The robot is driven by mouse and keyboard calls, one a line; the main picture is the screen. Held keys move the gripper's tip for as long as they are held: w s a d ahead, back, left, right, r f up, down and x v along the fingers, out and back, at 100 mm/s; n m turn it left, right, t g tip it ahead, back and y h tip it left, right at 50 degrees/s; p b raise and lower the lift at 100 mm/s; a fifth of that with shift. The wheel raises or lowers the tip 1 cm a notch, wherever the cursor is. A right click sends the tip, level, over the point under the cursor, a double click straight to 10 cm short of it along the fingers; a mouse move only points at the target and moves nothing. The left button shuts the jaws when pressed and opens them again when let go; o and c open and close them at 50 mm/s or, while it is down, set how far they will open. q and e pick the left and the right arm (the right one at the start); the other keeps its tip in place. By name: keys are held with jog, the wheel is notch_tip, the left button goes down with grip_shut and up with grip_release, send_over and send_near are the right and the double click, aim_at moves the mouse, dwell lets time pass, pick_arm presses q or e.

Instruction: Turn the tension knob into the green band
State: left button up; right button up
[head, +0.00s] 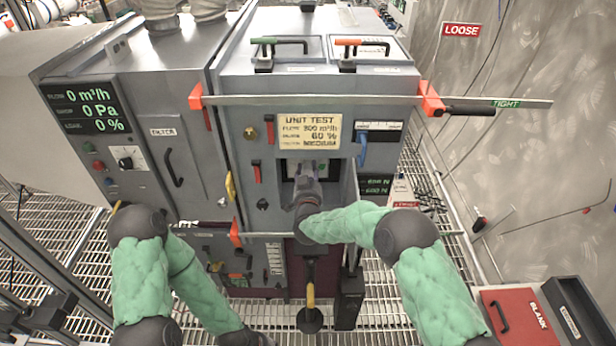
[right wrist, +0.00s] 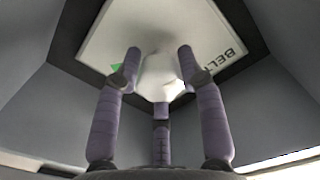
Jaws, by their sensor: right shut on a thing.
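The tension knob (right wrist: 160,80) is a pale, rounded knob on a white plate (right wrist: 205,30) lettered "BELT", partly cut off, seen in the right wrist view. A small green patch, perhaps part of the green band (right wrist: 116,68), shows on the plate left of the knob. The knob's pointer cannot be made out. My right gripper (right wrist: 160,75) is shut on the knob, its purple fingers around it. In the head view my right gripper (head: 305,172) reaches into a recess in the grey cabinet and hides the knob. My left gripper is out of view.
Grey recess walls (right wrist: 45,110) stand close around my right gripper. Above it is the "UNIT TEST" sign (head: 310,131). A metal bar with orange clamps (head: 430,98) crosses the cabinet front. A red "BLANK" panel (head: 515,318) lies at lower right. Grating floor surrounds the cabinet.

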jog(key=shift+w+r+m+b, duration=0.2)
jog(key=shift+r+m+b, duration=0.15)
jog(key=shift+r, duration=0.45)
jog(key=shift+d, duration=0.1)
jog(key=o, duration=1.1)
jog(key=shift+o, duration=0.2)
jog(key=shift+s+f, duration=0.15)
jog(key=shift+f, duration=0.25)
jog(key=shift+s+f, duration=0.1)
jog(key=shift+s, duration=0.1)
jog(key=s, duration=1.1)
jog(key=shift+s, duration=0.3)
